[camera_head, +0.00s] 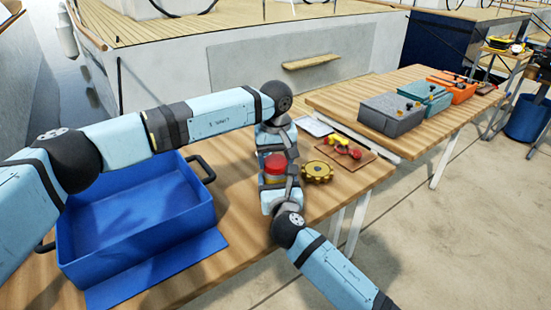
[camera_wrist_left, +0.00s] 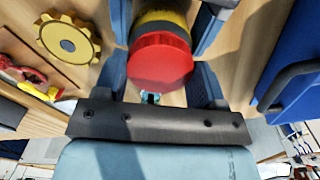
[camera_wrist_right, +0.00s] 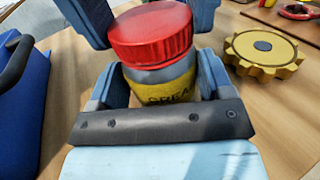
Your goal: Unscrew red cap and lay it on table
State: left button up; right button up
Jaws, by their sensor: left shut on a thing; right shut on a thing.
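A jar with a yellow label (camera_wrist_right: 165,92) and a grey upper band stands upright with a red cap (camera_wrist_right: 150,32) on its top. The cap also shows in the left wrist view (camera_wrist_left: 160,62) and the head view (camera_head: 275,163). My left gripper (camera_wrist_left: 162,75) comes from above, and its fingers are shut on the red cap. My right gripper (camera_wrist_right: 163,82) is shut around the jar body below the cap. I cannot tell how far the cap is threaded. In the head view my arms hide most of the jar.
A blue bin (camera_head: 135,200) with black handles stands left of the jar. A gold gear (camera_head: 317,172) lies close to its right. Beyond are a brown board (camera_head: 358,158) with red and yellow parts and a white sheet (camera_head: 313,126). Free tabletop (camera_head: 345,187) lies at the right front.

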pick_arm(q)
jog(key=n, duration=2.6)
jog(key=shift+n, duration=0.3)
jog(key=n, duration=1)
jog(key=shift+r+n, duration=0.1)
jog(key=shift+n, duration=0.2)
jog(key=n, duration=0.8)
jog(key=shift+n, duration=0.4)
